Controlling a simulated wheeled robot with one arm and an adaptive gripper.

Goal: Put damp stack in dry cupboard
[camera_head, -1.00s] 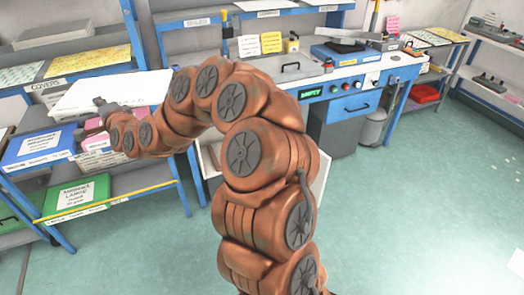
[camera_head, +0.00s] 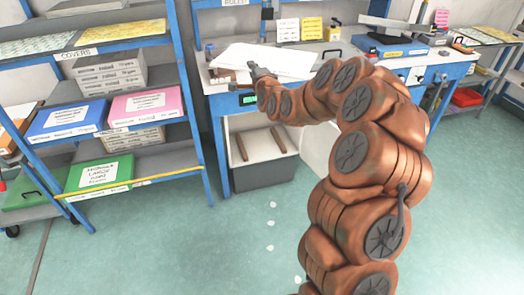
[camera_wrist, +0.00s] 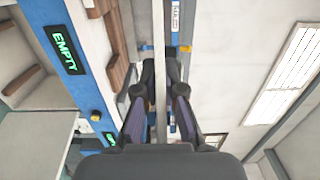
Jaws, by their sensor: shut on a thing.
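A flat white stack (camera_head: 265,58), which I take for the damp stack, is held out in front of the blue bench's left part. My gripper (camera_head: 255,72) is at its near edge. In the wrist view the stack shows edge-on as a thin pale strip (camera_wrist: 159,50), and my gripper (camera_wrist: 160,100) is shut on it. A pale open compartment (camera_head: 265,138) with two wooden rails, below the bench top, looks like the dry cupboard. An EMPTY display (camera_wrist: 65,50) is lit green in the wrist view.
A shelf rack (camera_head: 190,110) stands left, with a blue box (camera_head: 68,120), a pink box (camera_head: 145,104) and a green box (camera_head: 98,174). A dark grey bin front (camera_head: 264,174) is under the compartment. The bench continues right with tools. The floor in front is clear.

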